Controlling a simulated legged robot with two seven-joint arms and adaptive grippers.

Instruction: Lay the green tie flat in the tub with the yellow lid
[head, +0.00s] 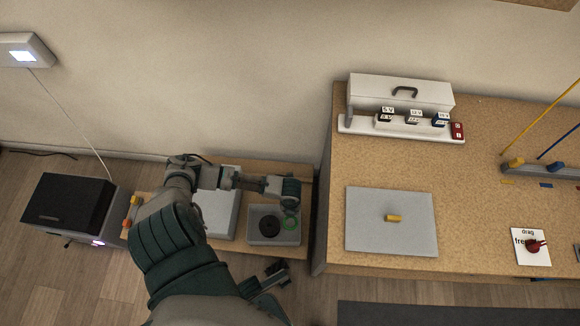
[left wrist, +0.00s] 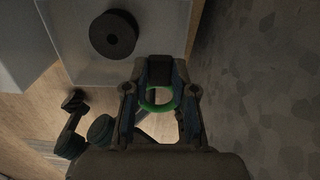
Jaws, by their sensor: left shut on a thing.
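The green tie shows as a small ring (head: 289,230) at the right side of a grey open tub (head: 256,238). In the left wrist view the green tie (left wrist: 158,108) hangs between the fingers of my left gripper (left wrist: 158,75). My left gripper (head: 290,203) is shut on it at the tub's edge. Whether the tie touches the tub is unclear. A black roll (head: 269,227) lies in the tub; the roll (left wrist: 113,34) is left of my gripper in the wrist view. I see no yellow lid on this tub.
A white-grey box (head: 217,222) stands left of the tub on the low wooden bench. The larger workbench (head: 335,200) rises close on the right, with a grey mat (head: 365,235) and a small yellow piece (head: 393,218). A black box (head: 68,200) stands far left.

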